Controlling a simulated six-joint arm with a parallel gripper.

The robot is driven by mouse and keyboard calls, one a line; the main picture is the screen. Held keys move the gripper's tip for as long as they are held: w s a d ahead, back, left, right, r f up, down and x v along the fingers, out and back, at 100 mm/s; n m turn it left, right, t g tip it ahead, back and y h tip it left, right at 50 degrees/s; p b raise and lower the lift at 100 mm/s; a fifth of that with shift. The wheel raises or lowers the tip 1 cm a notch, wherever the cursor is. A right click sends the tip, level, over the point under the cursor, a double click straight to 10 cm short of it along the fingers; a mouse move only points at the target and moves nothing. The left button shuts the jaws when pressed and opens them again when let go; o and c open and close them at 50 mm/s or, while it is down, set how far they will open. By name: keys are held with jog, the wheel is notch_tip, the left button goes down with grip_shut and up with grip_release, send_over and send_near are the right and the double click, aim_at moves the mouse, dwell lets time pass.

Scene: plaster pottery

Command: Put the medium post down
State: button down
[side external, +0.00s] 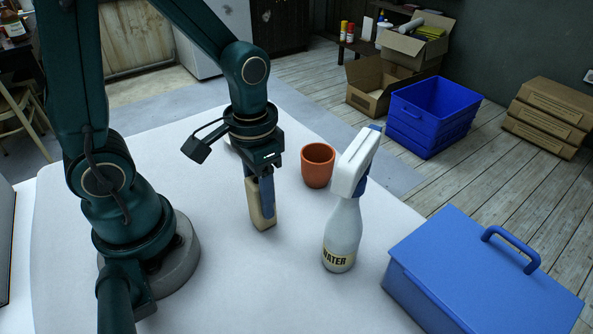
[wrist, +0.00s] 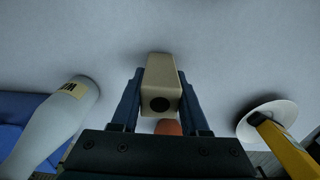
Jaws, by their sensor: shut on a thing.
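The medium post is a beige squared block (side external: 262,217), upright below my gripper (side external: 262,190) in the side view. Its lower end is at or very near the white tabletop; I cannot tell if it touches. In the wrist view the post (wrist: 160,72) sits between the two blue fingers of my gripper (wrist: 160,90), and a dark round hole shows in its near end. My gripper is shut on the post, and the fingers hide part of its sides.
A white spray bottle marked WATER (side external: 343,237) and a terracotta pot (side external: 318,165) stand right of the post. A blue toolbox (side external: 470,275) is at the front right. A white round thing with a yellow part (wrist: 268,115) shows in the wrist view. The table's front middle is clear.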

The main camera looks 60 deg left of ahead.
jog(key=shift+f, duration=0.15)
jog(key=shift+c, duration=2)
grip_release()
jog(key=shift+f, duration=0.1)
notch_tip(320, 180, up, 12)
jog(key=shift+r, duration=0.1)
jog(key=shift+s+d+r+t, duration=0.1)
jog(key=shift+s+r+t, duration=0.15)
jog(key=shift+s+t, duration=0.65)
jog(key=t, duration=0.3)
jog(key=shift+s+d+f, duration=0.15)
jog(key=shift+s+f, duration=0.05)
jog(key=shift+s, duration=0.1)
jog(key=shift+o, duration=0.4)
jog(key=shift+s+f+t, duration=0.1)
jog(key=shift+t, duration=0.3)
